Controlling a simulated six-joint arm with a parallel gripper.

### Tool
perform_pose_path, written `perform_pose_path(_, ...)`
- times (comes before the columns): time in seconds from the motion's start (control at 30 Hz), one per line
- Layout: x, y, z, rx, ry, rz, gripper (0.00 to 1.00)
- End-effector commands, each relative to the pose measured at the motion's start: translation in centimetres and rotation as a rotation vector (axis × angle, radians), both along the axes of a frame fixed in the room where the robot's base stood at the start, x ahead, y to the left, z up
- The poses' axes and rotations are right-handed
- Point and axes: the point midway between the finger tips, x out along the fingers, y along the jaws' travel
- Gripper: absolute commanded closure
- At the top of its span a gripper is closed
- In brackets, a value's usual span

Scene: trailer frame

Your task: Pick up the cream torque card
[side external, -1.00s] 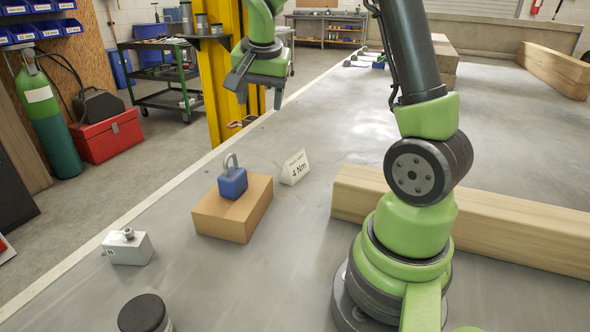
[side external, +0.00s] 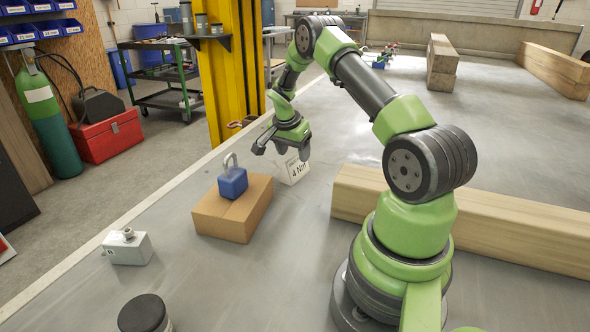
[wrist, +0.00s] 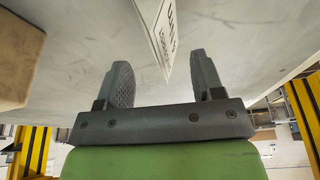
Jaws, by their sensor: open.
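The cream torque card (side external: 297,171) stands like a small tent on the grey table, marked "4 Nm", just right of the cardboard box. My gripper (side external: 282,147) is open and points down just above and behind the card, partly covering its top. In the wrist view the card (wrist: 158,32) shows at the top, lying between the lines of my two open fingers, beyond their tips. My gripper (wrist: 160,78) is empty there. I cannot tell whether a finger touches the card.
A blue padlock (side external: 232,182) sits on the cardboard box (side external: 232,217) left of the card. A grey block (side external: 127,249) and a black round container (side external: 145,315) are nearer the camera. A wooden beam (side external: 500,232) lies to the right. Bare table separates card and beam.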

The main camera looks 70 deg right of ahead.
Motion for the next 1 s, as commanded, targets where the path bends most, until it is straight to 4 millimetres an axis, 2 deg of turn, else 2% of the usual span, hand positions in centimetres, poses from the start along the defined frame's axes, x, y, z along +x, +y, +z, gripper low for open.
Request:
perform_pose_path(0.13, -0.1, -1.0, -2.3, 0.002, 0.002, -0.001, 0.39)
perform_pose_path(0.3, -0.1, -1.4, -3.7, 0.002, 0.0, 0.0, 0.39)
perform_pose_path(1.0, -0.1, -1.4, -4.2, 0.002, 0.0, 0.002, 0.39)
